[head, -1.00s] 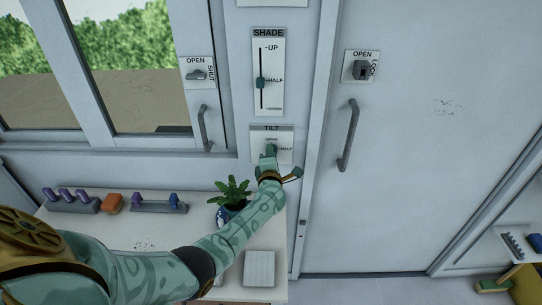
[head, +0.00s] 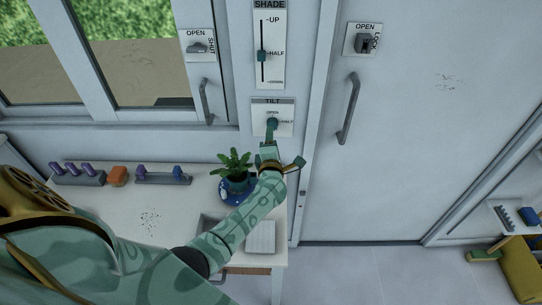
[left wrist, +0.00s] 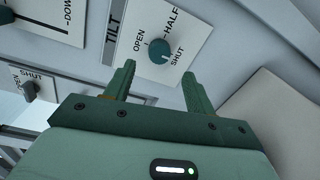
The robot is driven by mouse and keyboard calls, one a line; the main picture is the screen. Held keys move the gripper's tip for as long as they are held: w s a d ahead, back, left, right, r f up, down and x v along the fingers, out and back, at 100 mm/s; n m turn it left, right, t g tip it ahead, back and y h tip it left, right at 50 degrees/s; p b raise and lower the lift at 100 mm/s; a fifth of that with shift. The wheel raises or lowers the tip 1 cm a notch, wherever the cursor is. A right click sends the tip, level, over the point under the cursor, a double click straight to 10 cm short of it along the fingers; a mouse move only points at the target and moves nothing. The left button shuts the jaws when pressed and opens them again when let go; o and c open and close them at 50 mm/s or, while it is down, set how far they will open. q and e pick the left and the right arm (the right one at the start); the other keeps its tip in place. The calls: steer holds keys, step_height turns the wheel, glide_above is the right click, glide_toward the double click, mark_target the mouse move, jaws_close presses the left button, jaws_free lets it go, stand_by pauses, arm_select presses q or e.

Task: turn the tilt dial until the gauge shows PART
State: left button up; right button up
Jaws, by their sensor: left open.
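The tilt dial (head: 272,124) is a round teal knob on a white panel (head: 287,104) labelled TILT. In the left wrist view the dial (left wrist: 160,51) has the words OPEN, HALF and SHUT around it; no PART is readable. I cannot tell clearly which word the dial points to. My left gripper (head: 270,146) is just below the dial in the head view. In the left wrist view its two fingers (left wrist: 158,84) are apart and empty, with the dial beyond their tips and not between them. My right gripper is not in view.
Above is the SHADE slider (head: 262,56), its knob beside HALF. A door handle (head: 348,108) is to the right, a window handle (head: 207,101) to the left. A potted plant (head: 236,180) stands on the white table (head: 110,215) close to my left forearm.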

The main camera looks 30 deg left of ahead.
arm_select(q)
steer(key=p+v, duration=0.1)
steer(key=v, duration=0.8)
steer(key=shift+s+d, duration=0.2)
steer(key=shift+s, duration=0.15)
